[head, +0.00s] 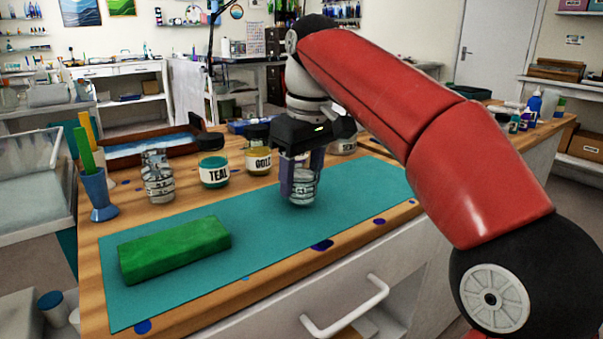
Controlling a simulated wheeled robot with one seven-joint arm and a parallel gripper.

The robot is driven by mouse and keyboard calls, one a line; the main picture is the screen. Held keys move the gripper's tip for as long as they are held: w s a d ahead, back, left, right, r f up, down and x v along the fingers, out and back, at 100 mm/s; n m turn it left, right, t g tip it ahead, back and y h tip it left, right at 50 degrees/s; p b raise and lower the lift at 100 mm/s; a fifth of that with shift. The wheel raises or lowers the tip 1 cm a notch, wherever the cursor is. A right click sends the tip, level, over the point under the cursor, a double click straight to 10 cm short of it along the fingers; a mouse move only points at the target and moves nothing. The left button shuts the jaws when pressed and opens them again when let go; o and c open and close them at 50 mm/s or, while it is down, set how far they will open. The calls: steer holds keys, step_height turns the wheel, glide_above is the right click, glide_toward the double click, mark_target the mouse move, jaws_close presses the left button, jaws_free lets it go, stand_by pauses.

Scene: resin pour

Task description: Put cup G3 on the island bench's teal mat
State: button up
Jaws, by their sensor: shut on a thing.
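My gripper (301,172) points down over the teal mat (262,245) on the wooden bench. It is shut on a small clear cup (301,188), which is at or just above the mat's right half. I cannot tell whether the cup's base touches the mat, and I cannot read a label on it. The gripper's fingers hide part of the cup's upper side.
A green block (174,248) lies on the mat's left part. Behind the mat stand a stack of clear cups (158,177), a TEAL jar (214,171) and a GOLD jar (258,160). A blue holder (99,195) stands at the left. The mat's middle is clear.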

steer(key=shift+f+b, duration=0.4)
steer(key=shift+f, duration=0.2)
steer(key=o, duration=1)
steer(key=shift+o, duration=0.2)
steer(key=shift+r, duration=0.1)
